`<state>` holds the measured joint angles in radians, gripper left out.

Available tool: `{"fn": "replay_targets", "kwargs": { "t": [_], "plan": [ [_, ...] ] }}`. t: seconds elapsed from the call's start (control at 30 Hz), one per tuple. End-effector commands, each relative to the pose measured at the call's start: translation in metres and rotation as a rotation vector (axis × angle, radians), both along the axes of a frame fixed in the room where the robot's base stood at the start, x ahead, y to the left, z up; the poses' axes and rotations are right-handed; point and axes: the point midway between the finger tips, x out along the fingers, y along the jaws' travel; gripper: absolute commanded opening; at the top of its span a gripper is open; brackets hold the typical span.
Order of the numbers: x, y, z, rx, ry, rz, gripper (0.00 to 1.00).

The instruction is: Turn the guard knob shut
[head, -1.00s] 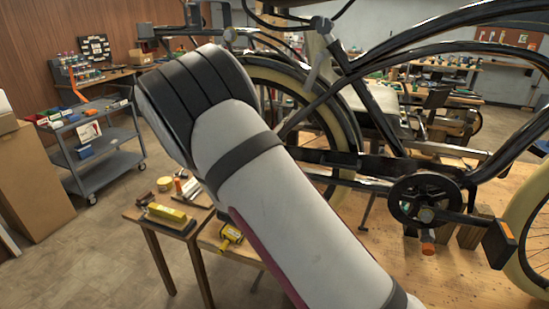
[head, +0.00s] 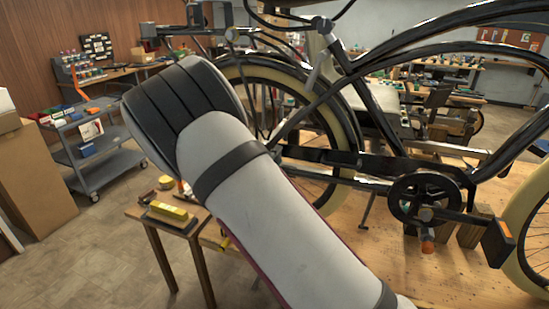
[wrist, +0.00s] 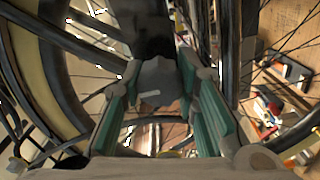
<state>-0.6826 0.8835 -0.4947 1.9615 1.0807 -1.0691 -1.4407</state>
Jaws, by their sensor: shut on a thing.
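In the wrist view, the dark grey guard knob (wrist: 158,88) sits between the two teal-lined fingers of my gripper (wrist: 155,78). The fingers are shut on it, one on each side. A pale mark shows on the knob's face, and a black part runs up behind it. In the head view, my gripper and the knob are hidden behind my white and black arm. The black trike frame (head: 370,95) stands on the wooden bench.
A crank with a pedal (head: 425,200) stands at the right. A small side table (head: 145,215) with a yellow block and a grey cart (head: 100,160) are at the left.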

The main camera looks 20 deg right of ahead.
Motion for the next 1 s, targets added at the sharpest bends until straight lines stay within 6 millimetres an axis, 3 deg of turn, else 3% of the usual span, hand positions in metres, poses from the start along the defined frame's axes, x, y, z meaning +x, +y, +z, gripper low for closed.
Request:
{"fn": "replay_targets", "kwargs": {
  "t": [0.03, 0.07, 0.13, 0.17, 0.57, 1.0],
  "plan": [
    [0.000, 0.001, 0.000, -0.001, 0.002, 0.002, 0.00],
    [0.000, 0.001, 0.000, -0.001, 0.002, 0.002, 0.30],
    [0.000, 0.001, 0.000, -0.001, 0.001, 0.002, 0.46],
    [0.000, 0.001, 0.000, -0.001, 0.001, 0.002, 0.49],
    [-0.005, 0.004, 0.000, 0.000, 0.000, 0.002, 0.49],
    [-0.069, 0.053, 0.000, 0.000, 0.001, 0.005, 0.49]
  ]
}}
